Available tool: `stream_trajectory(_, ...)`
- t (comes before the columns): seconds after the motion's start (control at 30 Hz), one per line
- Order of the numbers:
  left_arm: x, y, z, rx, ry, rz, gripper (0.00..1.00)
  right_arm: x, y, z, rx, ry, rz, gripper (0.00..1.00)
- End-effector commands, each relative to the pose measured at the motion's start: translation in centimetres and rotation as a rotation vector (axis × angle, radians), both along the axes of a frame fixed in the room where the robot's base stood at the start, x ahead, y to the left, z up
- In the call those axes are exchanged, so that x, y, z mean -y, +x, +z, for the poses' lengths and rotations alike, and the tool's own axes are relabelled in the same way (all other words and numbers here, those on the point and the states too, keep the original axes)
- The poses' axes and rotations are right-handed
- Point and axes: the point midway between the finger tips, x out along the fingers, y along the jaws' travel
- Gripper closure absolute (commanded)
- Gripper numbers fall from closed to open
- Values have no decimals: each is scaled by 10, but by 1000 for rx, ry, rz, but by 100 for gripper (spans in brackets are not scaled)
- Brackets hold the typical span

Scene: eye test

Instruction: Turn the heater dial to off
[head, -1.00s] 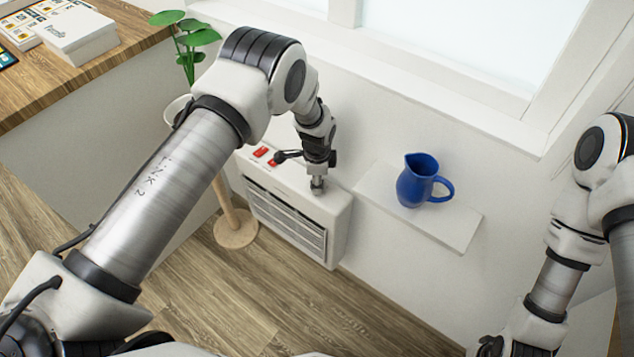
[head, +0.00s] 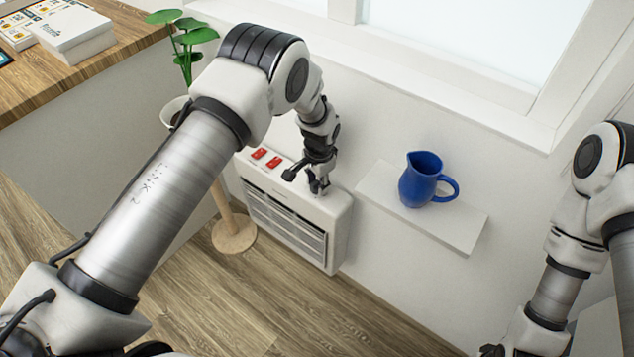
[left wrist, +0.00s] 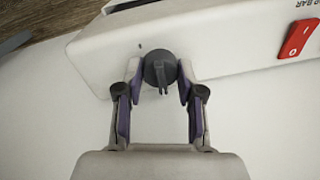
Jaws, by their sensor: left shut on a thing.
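The heater (head: 285,215) is a white box with a front grille, low against the wall in the head view. Its dark grey round dial (left wrist: 158,68) sits on the top face, with a raised ridge pointing down in the left wrist view. A small dark mark lies beside the dial, up and to its left. My left gripper (left wrist: 159,80) is shut on the dial, one finger on each side. In the head view this gripper (head: 318,187) is at the heater's right end and hides the dial.
Two red switches (head: 266,158) sit on the heater's top, left of my gripper. A blue jug (head: 421,180) stands on a white shelf (head: 455,234) to the right. A potted plant (head: 188,42) on a wooden stand (head: 234,232) is at the left.

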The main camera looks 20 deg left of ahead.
Motion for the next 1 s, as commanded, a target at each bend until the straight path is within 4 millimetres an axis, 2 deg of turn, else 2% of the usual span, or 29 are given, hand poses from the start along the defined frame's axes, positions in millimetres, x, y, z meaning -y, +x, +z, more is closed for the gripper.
stream_trajectory(0.43, 0, -1, -1, -4, 0, 12, 97, 0, 0, -1, 0, 0, 0, 100)
stream_trajectory(0.47, 0, -1, -1, -4, 0, 12, 55, 0, 0, -1, 0, 0, 0, 100)
stream_trajectory(0.5, 0, -1, -1, -4, 0, 12, 41, 0, 0, -1, 0, 0, 0, 100)
stream_trajectory(0.53, 0, -1, -1, -4, 0, 12, 37, 0, 0, -1, 0, 0, 0, 100)
stream_trajectory(0.87, 0, 0, 2, 0, 0, 11, 37, 0, 0, 0, 0, 0, 0, 100)
stream_trajectory(1.0, 1, 0, 21, 0, 1, 10, 37, 0, 0, 0, 0, 0, 0, 100)
